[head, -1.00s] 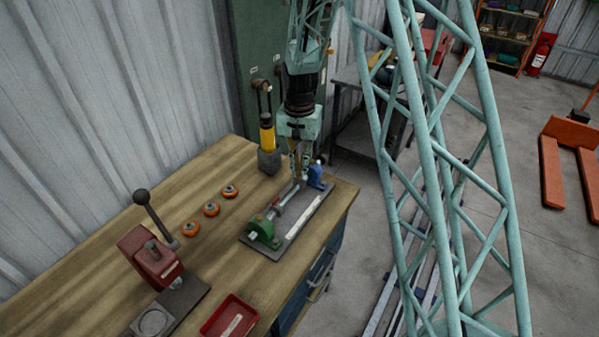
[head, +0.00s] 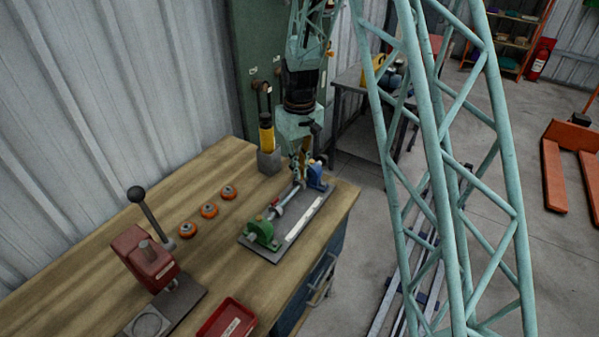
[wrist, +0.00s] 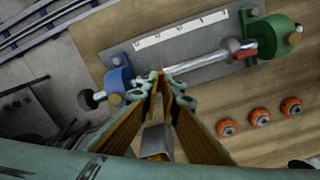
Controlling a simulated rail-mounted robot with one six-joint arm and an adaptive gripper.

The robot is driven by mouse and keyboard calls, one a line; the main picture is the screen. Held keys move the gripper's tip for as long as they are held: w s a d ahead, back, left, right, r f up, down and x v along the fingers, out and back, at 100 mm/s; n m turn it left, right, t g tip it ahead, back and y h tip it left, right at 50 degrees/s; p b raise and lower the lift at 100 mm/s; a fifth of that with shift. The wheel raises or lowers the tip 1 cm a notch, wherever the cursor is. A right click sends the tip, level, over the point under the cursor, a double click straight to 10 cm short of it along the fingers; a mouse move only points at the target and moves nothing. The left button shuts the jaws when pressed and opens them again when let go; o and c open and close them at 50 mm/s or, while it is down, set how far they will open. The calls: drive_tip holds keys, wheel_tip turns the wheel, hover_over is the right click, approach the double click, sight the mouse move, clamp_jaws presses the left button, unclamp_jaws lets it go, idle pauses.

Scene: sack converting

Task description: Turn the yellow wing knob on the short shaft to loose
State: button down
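The short shaft (wrist: 197,61) lies along a grey base plate (wrist: 232,66) between a blue end block (wrist: 118,78) and a green end block (wrist: 278,38). In the head view the same assembly, with its green block (head: 261,234) and blue block (head: 317,178), sits on the bench. My gripper (wrist: 161,84) is over the shaft close to the blue block. Its fingertips come close together with a narrow gap. I cannot make out the yellow wing knob clearly; the fingertips cover that spot, so a grip on it is not certain. In the head view my gripper (head: 302,172) points down there.
Several orange rings (head: 209,210) lie beside the plate. A red lever press (head: 148,260) and a red tray (head: 228,318) stand nearer on the bench. A yellow-and-grey tool (head: 267,138) stands close behind my gripper. The bench's right edge is close to the plate.

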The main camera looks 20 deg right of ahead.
drive_tip(key=n+b, duration=0.1)
drive_tip(key=n, duration=0.4)
drive_tip(key=shift+n, duration=0.3)
idle(0.4)
drive_tip(key=c, duration=2.9)
unclamp_jaws()
drive_tip(key=shift+o, duration=0.2)
drive_tip(key=shift+r, duration=0.15)
wheel_tip(320, 180, up, 12)
